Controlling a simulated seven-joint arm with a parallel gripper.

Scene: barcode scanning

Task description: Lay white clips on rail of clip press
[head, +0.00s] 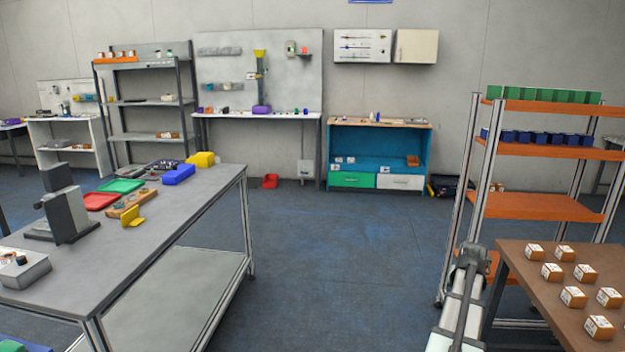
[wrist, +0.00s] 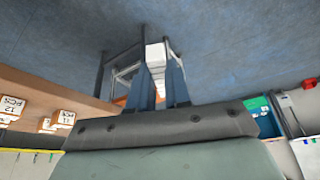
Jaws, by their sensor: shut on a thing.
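My gripper (wrist: 160,88) shows in the wrist view as two blue fingers close together. They are shut on a white piece (wrist: 156,56), seen between and beyond the fingertips; its full shape is partly hidden, and I cannot tell for sure that it is a clip. In the head view my arm reaches up at the lower right beside the brown table, and the fingers are not clear. A grey upright device (head: 65,205) stands on the grey table at left; I cannot tell whether it is the clip press. No rail or other white clips can be made out.
The grey table (head: 180,225) also carries red (head: 101,201), green (head: 120,186) and blue (head: 179,174) trays or bins. Small labelled boxes (head: 573,296) stand on the brown table (head: 540,300) at right, near an orange shelf rack (head: 540,206). The blue floor between the tables is clear.

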